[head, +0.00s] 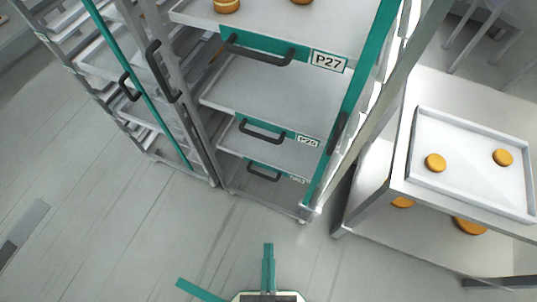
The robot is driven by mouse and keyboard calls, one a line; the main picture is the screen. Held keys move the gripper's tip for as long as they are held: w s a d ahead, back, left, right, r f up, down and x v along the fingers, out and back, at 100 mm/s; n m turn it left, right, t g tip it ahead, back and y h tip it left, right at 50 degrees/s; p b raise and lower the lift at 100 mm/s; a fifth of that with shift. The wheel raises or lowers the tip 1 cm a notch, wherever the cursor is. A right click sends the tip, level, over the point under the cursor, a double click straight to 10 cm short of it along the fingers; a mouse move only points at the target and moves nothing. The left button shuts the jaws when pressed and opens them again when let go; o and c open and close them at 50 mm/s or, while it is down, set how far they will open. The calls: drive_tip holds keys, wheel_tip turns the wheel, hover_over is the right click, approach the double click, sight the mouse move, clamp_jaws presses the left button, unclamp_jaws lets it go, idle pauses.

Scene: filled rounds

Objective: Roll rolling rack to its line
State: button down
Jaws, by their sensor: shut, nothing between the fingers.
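A tall grey rack with teal trim (268,90) stands at the centre, with several shelves or drawers, black handles and labels such as P27. To its left stands another open metal rack (95,75) with tray levels, a teal upright and black handles. I cannot tell which one is the rolling rack.
A metal table (470,88) stands close on the right, with a tray (470,185) of round orange-topped items and more on its lower shelf. A grey strip with a dark end (25,232) lies on the floor at the left. The floor (110,235) in front of the racks is clear.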

idle(0.4)
drive_tip(key=c, duration=2)
unclamp_jaws()
drive_tip(key=n+y, duration=0.7)
drive_tip(key=y, duration=0.3)
approach(154, 68)
drive_tip(key=w+a+f, duration=0.2)
drive_tip(key=w+f, duration=0.1)
drive_tip(key=x, duration=1.1)
drive_tip(key=shift+w+f, duration=0.1)
drive_tip(key=shift+f, duration=0.2)
clamp_jaws()
